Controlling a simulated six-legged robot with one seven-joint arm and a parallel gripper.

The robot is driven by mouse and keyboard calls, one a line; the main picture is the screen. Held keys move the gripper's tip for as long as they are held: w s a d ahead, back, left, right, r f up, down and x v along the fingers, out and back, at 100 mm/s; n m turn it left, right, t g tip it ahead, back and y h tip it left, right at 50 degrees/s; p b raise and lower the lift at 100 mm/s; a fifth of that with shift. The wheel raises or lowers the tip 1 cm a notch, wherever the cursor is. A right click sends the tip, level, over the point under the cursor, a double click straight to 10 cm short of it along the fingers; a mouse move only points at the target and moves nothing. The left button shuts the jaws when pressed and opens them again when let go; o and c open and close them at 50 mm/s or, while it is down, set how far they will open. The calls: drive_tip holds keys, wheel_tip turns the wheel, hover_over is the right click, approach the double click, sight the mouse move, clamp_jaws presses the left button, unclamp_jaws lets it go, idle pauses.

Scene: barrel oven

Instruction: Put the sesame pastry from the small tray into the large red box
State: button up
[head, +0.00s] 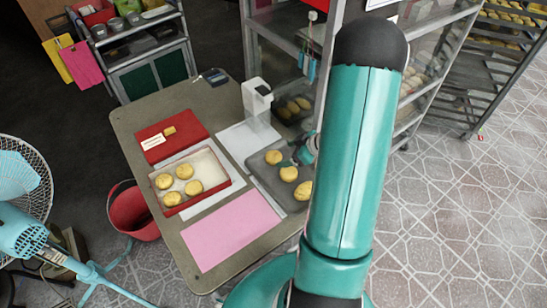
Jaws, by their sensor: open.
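The large red box (209,165) lies open on the table, with a pale lining and several round golden pastries at its left and front. The small grey tray (266,178) lies to its right. Three round golden pastries (289,174) show on the tray, and I cannot make out sesame on any of them. My gripper (302,156) is over the tray's back right part, close to the pastries. It is small in view and partly hidden by my arm. It is open, and I see nothing held in it.
A red lid or box (185,122) with a label lies behind the large box. A white dispenser (257,97) stands behind the tray. A pink sheet (232,231) covers the table's front. Shelving, a fan (20,185) and a red bucket (133,212) surround the table.

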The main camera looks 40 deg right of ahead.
sight(278, 156)
drive_tip(key=x, duration=0.5)
drive_tip(key=shift+w+f, duration=0.15)
drive_tip(key=shift+f, duration=0.1)
drive_tip(key=c, duration=1.1)
drive_tip(key=shift+r, duration=0.1)
